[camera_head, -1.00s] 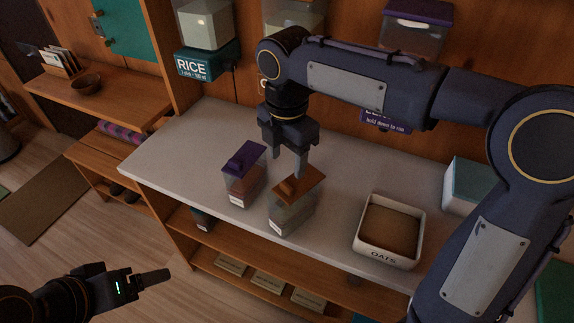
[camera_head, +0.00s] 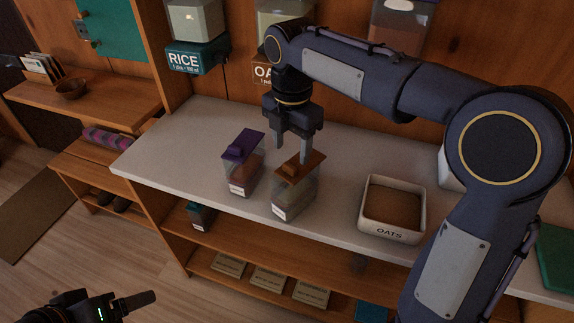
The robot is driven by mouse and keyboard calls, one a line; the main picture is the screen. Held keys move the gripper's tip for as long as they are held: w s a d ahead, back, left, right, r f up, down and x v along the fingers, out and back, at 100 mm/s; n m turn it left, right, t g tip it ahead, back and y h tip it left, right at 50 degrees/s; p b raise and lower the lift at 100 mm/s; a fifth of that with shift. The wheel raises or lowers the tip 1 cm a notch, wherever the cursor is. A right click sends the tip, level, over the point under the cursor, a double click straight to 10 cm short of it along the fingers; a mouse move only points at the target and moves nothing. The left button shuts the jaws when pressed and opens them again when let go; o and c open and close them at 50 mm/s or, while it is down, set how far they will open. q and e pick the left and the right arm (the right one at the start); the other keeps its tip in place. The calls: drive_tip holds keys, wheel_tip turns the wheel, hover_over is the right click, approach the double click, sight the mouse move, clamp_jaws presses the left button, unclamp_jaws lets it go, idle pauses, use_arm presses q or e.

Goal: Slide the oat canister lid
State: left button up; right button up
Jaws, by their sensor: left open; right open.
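A clear canister with a brown lid (camera_head: 310,162) stands on the pale counter; its small front label is too small to read. The lid lies across the top and has a raised block handle. My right gripper (camera_head: 292,154) points down, fingers apart, with its tips at the far side of this lid. One fingertip overlaps the lid's far edge in the picture; I cannot tell whether it touches. A similar canister with a purple lid (camera_head: 246,143) stands just left. My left gripper (camera_head: 138,301) is low at the left, away from the counter, open and empty.
A white bin marked OATS (camera_head: 392,235) stands right of the canisters. A RICE dispenser (camera_head: 197,58) hangs on the back wall, with others beside it. My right arm covers the counter's right side. The counter's left end (camera_head: 180,150) is clear.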

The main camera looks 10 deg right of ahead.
sight(290, 165)
wheel_tip(290, 165, down, 5)
drive_tip(key=shift+s+a+r, duration=0.1)
drive_tip(key=shift+a+r, duration=0.05)
drive_tip(key=shift+r, duration=0.05)
drive_tip(key=shift+c, duration=0.3)
